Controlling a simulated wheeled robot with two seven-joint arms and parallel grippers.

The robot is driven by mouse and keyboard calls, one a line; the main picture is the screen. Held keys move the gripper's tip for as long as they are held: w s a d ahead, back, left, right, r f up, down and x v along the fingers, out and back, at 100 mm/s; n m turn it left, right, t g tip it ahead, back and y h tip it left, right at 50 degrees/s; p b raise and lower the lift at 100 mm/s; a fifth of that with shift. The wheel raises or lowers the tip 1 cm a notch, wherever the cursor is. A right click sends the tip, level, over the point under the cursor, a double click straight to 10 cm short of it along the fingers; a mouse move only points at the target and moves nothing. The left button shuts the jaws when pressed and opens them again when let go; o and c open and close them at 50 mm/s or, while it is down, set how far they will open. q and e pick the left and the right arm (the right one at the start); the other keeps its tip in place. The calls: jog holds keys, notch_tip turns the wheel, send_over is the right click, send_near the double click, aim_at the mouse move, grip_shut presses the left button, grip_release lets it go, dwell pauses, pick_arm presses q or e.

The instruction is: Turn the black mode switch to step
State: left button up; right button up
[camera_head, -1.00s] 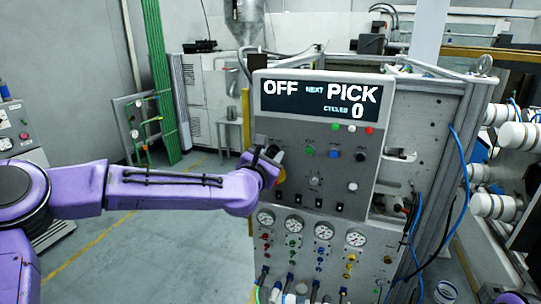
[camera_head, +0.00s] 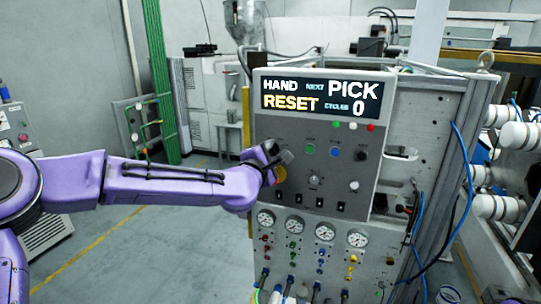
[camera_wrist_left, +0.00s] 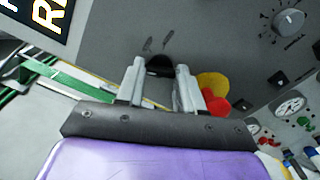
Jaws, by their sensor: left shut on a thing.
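The black mode switch (camera_wrist_left: 158,65) shows in the left wrist view as a dark knob on the grey panel, between my fingertips. My left gripper (camera_wrist_left: 156,76) is shut on it; it also shows in the head view (camera_head: 279,154), at the panel's left edge. The fingers hide much of the switch, so I cannot read its pointer or position marks. The display (camera_head: 321,96) above reads HAND, PICK, RESET and CYCLES 0. My right gripper is not in view.
A red and yellow button (camera_wrist_left: 212,92) sits close to my right-hand finger in the wrist view. A grey dial (camera_wrist_left: 289,22) is farther right. Gauges (camera_head: 325,230) and hoses are below. Open floor lies left of the cabinet.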

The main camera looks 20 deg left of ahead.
pick_arm(q)
jog(key=m, duration=0.4)
jog(key=shift+m, duration=0.3)
jog(key=m, duration=0.4)
jog(key=shift+f+m, duration=0.1)
jog(key=shift+m, duration=0.2)
jog(key=o, duration=1)
jog(key=shift+o, duration=0.2)
